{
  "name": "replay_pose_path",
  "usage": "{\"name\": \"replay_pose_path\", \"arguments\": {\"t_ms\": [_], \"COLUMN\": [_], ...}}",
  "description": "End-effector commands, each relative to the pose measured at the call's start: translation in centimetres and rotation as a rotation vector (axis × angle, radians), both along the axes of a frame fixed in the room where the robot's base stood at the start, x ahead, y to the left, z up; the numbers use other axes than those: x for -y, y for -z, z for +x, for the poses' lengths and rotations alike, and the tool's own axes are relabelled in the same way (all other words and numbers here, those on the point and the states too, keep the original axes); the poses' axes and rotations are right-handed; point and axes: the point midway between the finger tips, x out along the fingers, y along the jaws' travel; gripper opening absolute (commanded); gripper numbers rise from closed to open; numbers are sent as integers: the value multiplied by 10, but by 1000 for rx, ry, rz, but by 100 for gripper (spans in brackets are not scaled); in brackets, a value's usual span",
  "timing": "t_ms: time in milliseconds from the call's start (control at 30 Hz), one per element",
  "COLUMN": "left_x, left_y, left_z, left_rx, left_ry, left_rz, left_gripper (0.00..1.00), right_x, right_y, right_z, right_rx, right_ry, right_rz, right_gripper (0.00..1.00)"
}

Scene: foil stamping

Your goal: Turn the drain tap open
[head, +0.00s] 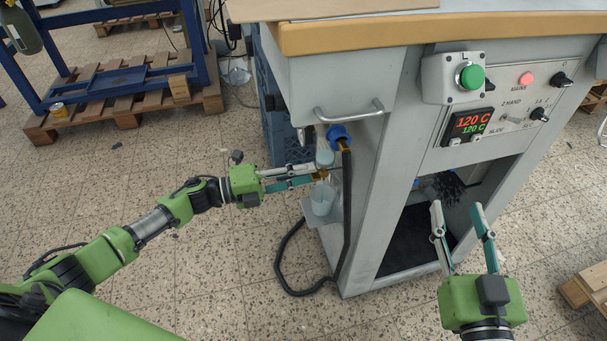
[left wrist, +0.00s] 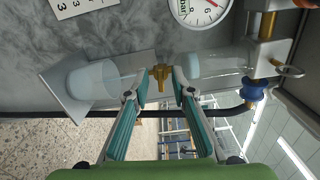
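The drain tap is a small brass tap (left wrist: 160,74) under a clear filter bowl (left wrist: 220,63). In the head view the tap (head: 321,175) is small and partly covered by my fingers. My left gripper (head: 316,174) reaches it from the left. In the left wrist view the gripper (left wrist: 160,82) is open, with one fingertip on each side of the tap; I cannot tell whether either touches it. A translucent cup (left wrist: 98,77) stands below the tap on a bracket (left wrist: 62,90). My right gripper (head: 457,207) is open and empty in front of the machine.
A blue fitting (head: 338,132) and black hose (head: 347,215) hang close beside my left gripper. A pressure gauge (left wrist: 200,10) sits near the bowl. The machine's handle (head: 350,112) juts out above.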

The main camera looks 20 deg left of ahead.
Motion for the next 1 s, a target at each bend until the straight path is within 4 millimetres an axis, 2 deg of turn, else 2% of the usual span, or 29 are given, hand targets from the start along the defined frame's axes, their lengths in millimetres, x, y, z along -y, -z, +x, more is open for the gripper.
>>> {"name": "replay_pose_path", "arguments": {"t_ms": [267,367,700,833,1000], "left_x": [-5,-16,-75,-90,-99], "left_y": [0,1,1,1,0], "left_z": [-4,-12,-51,-61,-67], "left_rx": [0,-2,-4,-2,-1], "left_ry": [1,1,0,0,1], "left_rz": [0,3,2,1,0], "left_gripper": [23,23,23,23,23], "right_x": [0,0,0,0,0], "right_y": [1,1,0,0,0], "right_z": [0,0,0,0,0], "right_rx": [-1,0,0,0,0], "right_ry": [0,0,0,0,0], "right_rz": [0,0,0,0,0], "right_gripper": [40,40,40,40,40]}}
